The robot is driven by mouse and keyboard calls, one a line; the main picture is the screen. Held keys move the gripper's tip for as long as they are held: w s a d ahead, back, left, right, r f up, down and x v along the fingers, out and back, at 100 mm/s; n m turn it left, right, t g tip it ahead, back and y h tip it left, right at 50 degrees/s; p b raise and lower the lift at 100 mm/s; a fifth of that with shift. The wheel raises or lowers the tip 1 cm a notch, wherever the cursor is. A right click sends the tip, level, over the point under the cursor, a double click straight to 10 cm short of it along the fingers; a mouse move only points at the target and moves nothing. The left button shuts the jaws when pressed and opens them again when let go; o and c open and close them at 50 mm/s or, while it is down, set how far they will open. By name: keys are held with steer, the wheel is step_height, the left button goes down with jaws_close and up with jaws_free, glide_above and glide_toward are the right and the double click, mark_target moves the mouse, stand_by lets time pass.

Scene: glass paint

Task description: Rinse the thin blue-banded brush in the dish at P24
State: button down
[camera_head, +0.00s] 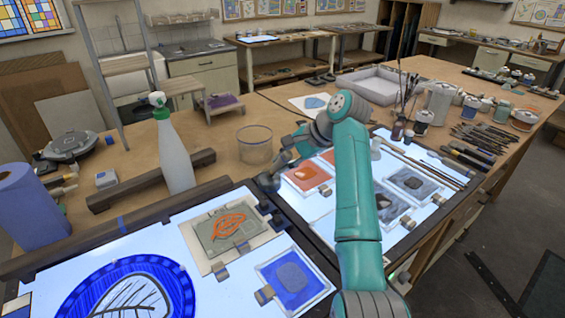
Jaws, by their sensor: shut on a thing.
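My gripper (269,182) is at the end of my teal arm, low over the far edge of the lit panels, left of the arm's upright link. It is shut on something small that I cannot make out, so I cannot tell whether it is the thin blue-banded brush. A clear round glass vessel (255,146) stands on the wooden table just behind the gripper, apart from it in the picture. No P24 mark is readable, so I cannot tell whether this is the dish. Long thin brushes (425,166) lie on the right panel; their bands are too small to read.
A white spray bottle (174,150) with a green neck stands left of the vessel, by a dark wooden bar (150,181). Painted glass pieces (234,232) cover the lit panels. Jars (438,103) and upright brushes (405,92) crowd the right side.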

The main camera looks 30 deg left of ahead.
mark_target(288, 156)
steer(key=shift+s+a, duration=0.25)
steer(key=shift+s, duration=0.35)
steer(key=shift+w+d, duration=0.15)
steer(key=shift+w, duration=0.2)
steer(key=shift+s+d+r, duration=0.25)
steer(key=shift+d+r, duration=0.35)
steer(key=shift+r, duration=0.3)
steer(key=shift+s+d+r, duration=0.25)
steer(key=shift+d+r, duration=0.3)
steer(key=shift+r, duration=0.3)
steer(key=shift+r, duration=2.25)
